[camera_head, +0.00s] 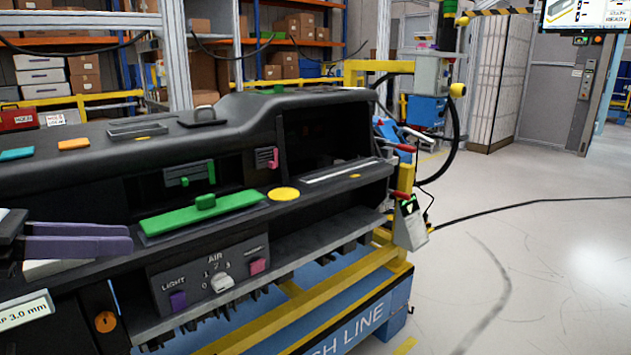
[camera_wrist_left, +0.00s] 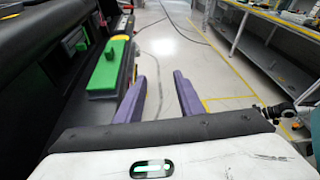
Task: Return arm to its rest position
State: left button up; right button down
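My left gripper (camera_head: 128,238) comes in at the left edge of the head view, in front of the dashboard module (camera_head: 235,125). Its two purple fingers also show in the left wrist view (camera_wrist_left: 160,78), spread apart with bare floor visible between them. It is open and empty. The wrist view shows the dashboard face and its green bar (camera_wrist_left: 108,68) to the left of the fingers, apart from them. The same green bar (camera_head: 205,213) lies on the module's ledge in the head view. My right gripper is not recognisable in either view.
The module stands on a blue and yellow frame (camera_head: 345,322). A control panel (camera_head: 212,277) with knobs sits below the ledge. A blue and yellow device (camera_head: 428,90) stands at the module's right end. Open floor (camera_head: 530,245) lies to the right, with a dark cable across it.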

pick_arm(q)
jog(key=w+d+f+n+t+h, duration=0.1)
jog(key=d+f+n+t+h, duration=0.45)
jog(key=n, duration=0.75)
jog(key=s+a+f+n+y, duration=0.1)
jog(key=s+f+n+y, duration=0.2)
jog(key=f+n+y, duration=0.65)
jog(key=s+a+f+n+y, duration=0.15)
jog(key=f+n+y, duration=0.25)
jog(key=f+n, duration=1.05)
jog(key=s+d+f+g+y, duration=0.1)
jog(key=s+f+g, duration=0.3)
jog(key=s+f, duration=0.5)
jog(key=s+d+f+g, duration=0.25)
jog(key=s+f, duration=0.45)
jog(key=f, duration=0.4)
jog(key=w+d+r+n+p, duration=0.1)
jog(key=d+n, duration=0.4)
jog(key=d, duration=0.5)
jog(key=shift+r+h+p, duration=0.3)
jog(key=shift+r+p, duration=0.05)
jog(key=shift+r, duration=0.35)
jog(key=shift+f, duration=0.15)
jog(key=shift+c, duration=0.5)
